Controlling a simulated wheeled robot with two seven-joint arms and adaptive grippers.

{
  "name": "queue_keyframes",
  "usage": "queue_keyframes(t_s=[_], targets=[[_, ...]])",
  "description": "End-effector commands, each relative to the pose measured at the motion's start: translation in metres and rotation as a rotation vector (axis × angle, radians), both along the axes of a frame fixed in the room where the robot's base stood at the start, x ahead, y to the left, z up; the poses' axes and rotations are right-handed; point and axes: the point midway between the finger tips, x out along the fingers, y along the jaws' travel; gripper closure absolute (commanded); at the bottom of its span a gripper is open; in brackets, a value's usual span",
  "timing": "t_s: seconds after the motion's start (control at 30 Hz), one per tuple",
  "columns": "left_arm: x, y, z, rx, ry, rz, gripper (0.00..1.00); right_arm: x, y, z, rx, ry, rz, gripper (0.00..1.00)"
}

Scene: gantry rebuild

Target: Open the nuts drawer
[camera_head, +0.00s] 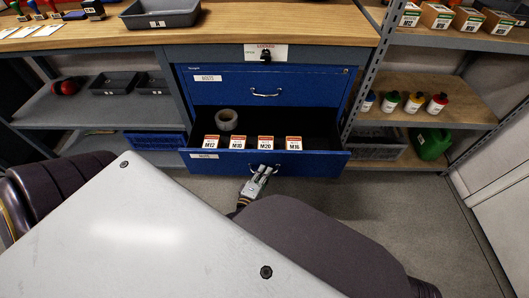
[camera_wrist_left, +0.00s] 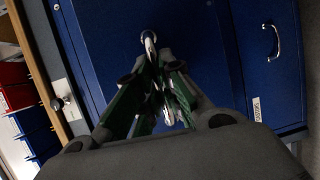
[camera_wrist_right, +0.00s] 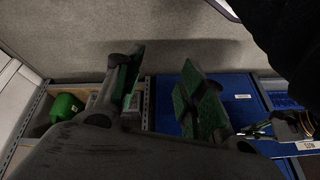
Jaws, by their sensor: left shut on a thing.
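The blue drawer front (camera_head: 225,165) stands pulled out of the cabinet. It carries a small label (camera_head: 204,155) too small to read surely. Inside lie several small boxes (camera_head: 238,142) marked M12, M10, M20 and M16, with a grey tape roll (camera_head: 227,119) behind them. My left gripper (camera_head: 262,172) is shut on the drawer's handle, at the middle of its front. The left wrist view shows its fingers closed around the handle (camera_wrist_left: 149,37). My right gripper (camera_wrist_right: 160,85) is open and empty, low in front of the cabinet.
Another closed drawer (camera_wrist_left: 270,75) shows in the left wrist view. A wood bench top (camera_head: 240,22) is above. Right shelves (camera_head: 415,110) hold small bottles. The floor (camera_head: 400,195) at right is clear.

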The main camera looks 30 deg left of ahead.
Motion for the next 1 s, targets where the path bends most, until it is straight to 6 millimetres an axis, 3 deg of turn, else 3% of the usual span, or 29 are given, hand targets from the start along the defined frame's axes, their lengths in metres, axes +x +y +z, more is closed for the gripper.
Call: queue_keyframes(t_s=[0.1, 0.3, 0.77, 0.8, 0.93, 1.0], targets=[[-0.016, -0.009, -0.001, 0.005, 0.006, -0.003, 1.00, -0.002, -0.003, 0.010, -0.012, 0.010, 0.001, 0.60], [-0.031, -0.018, -0.001, 0.006, 0.005, -0.002, 1.00, -0.007, -0.005, 0.015, -0.026, 0.033, 0.003, 0.60], [-0.035, -0.020, -0.002, 0.006, 0.003, -0.001, 1.00, -0.005, -0.006, 0.020, -0.029, 0.029, 0.003, 0.60], [-0.035, -0.020, -0.002, 0.006, 0.003, -0.001, 0.87, -0.005, -0.006, 0.019, -0.030, 0.029, 0.004, 0.60], [-0.034, -0.020, -0.001, 0.004, 0.003, 0.000, 0.70, -0.006, -0.007, 0.017, -0.032, 0.034, 0.005, 0.60], [-0.034, -0.020, -0.001, 0.003, 0.001, 0.000, 0.68, -0.006, -0.007, 0.016, -0.034, 0.035, 0.005, 0.60]])
